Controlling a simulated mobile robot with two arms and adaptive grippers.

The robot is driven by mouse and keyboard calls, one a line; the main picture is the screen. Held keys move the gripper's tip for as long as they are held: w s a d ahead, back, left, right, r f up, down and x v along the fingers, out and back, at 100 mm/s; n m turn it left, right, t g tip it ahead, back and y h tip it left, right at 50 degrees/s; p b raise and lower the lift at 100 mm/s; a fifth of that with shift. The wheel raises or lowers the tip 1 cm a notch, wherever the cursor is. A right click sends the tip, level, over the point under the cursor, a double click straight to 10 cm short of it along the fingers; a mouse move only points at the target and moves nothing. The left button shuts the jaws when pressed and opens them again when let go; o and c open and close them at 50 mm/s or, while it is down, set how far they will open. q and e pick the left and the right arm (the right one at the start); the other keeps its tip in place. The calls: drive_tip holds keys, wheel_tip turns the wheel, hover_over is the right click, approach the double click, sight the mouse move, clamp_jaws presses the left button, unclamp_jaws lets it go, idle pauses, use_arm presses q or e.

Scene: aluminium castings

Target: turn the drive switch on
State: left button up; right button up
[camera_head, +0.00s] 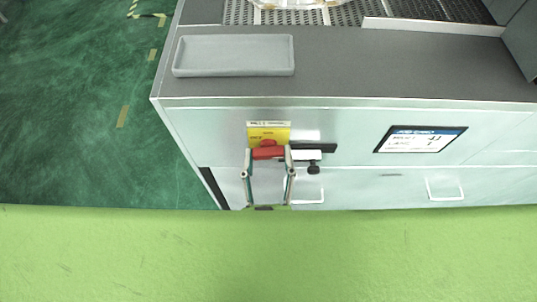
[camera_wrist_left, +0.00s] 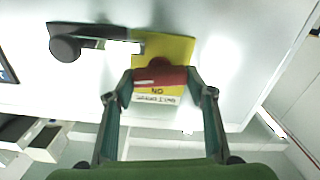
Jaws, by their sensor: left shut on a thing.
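The drive switch has a red handle (camera_head: 268,150) on a yellow plate (camera_head: 269,132), fixed to the front of the pale cabinet. The handle lies crosswise in the head view. In the wrist view the red handle (camera_wrist_left: 160,78) also lies crosswise in front of the yellow plate (camera_wrist_left: 178,48). The letters ON and a white label (camera_wrist_left: 157,98) show upside down beside it. My left gripper (camera_head: 268,156) has its two fingers at either end of the handle and is shut on it. The fingers also show in the wrist view (camera_wrist_left: 160,82). My right gripper is not in view.
A black bar with a dark knob (camera_head: 314,168) sits just right of the switch. A grey tray (camera_head: 234,70) lies on the cabinet top (camera_head: 340,75). Open green floor (camera_head: 80,120) is at left.

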use_arm(q)
drive_tip(key=n+p, duration=0.1)
drive_tip(key=n, duration=0.2)
drive_tip(key=shift+n, duration=0.3)
drive_tip(key=n+p, duration=0.1)
drive_tip(key=n, duration=0.3)
drive_tip(key=shift+a+n, duration=0.1)
drive_tip(key=shift+n, duration=0.2)
drive_tip(key=n, duration=0.3)
drive_tip(key=shift+f+n, duration=0.1)
drive_tip(key=shift+n, duration=0.2)
drive_tip(key=shift+n+b, duration=0.5)
drive_tip(key=shift+n, duration=1.4)
drive_tip(key=o, duration=1.1)
drive_tip(key=shift+w, duration=0.1)
